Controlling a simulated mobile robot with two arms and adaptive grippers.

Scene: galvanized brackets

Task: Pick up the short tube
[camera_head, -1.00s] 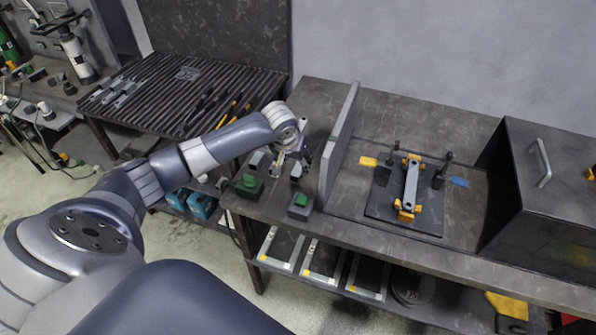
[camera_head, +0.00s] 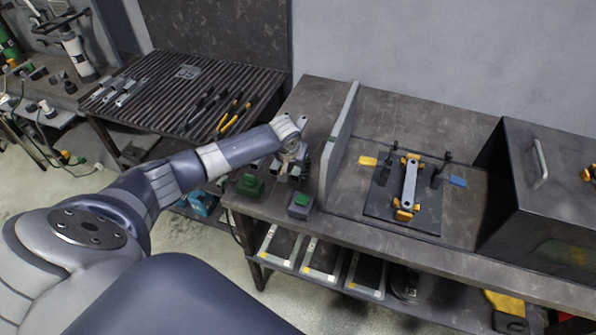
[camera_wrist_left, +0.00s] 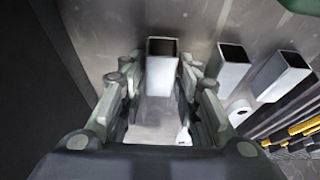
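A square, hollow metal tube (camera_wrist_left: 162,72) stands between the two fingers of my left gripper (camera_wrist_left: 160,75) in the left wrist view. The fingers are spread, one on each side, with narrow gaps seeming to remain. Two similar square tubes, one nearer (camera_wrist_left: 232,68) and one farther right (camera_wrist_left: 280,76), stand beside it. I cannot tell from size which is the short one. In the head view my left gripper (camera_head: 288,172) is low over the left end of the workbench and mostly hides the tubes. My right gripper is not in view.
An upright grey panel (camera_head: 338,145) stands close right of the gripper. Green-topped blocks, one left (camera_head: 250,185) and one right (camera_head: 301,203), sit near the bench's front edge. A fixture plate (camera_head: 375,205) with a clamped bar lies beyond the panel. A dark box (camera_head: 540,200) is far right.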

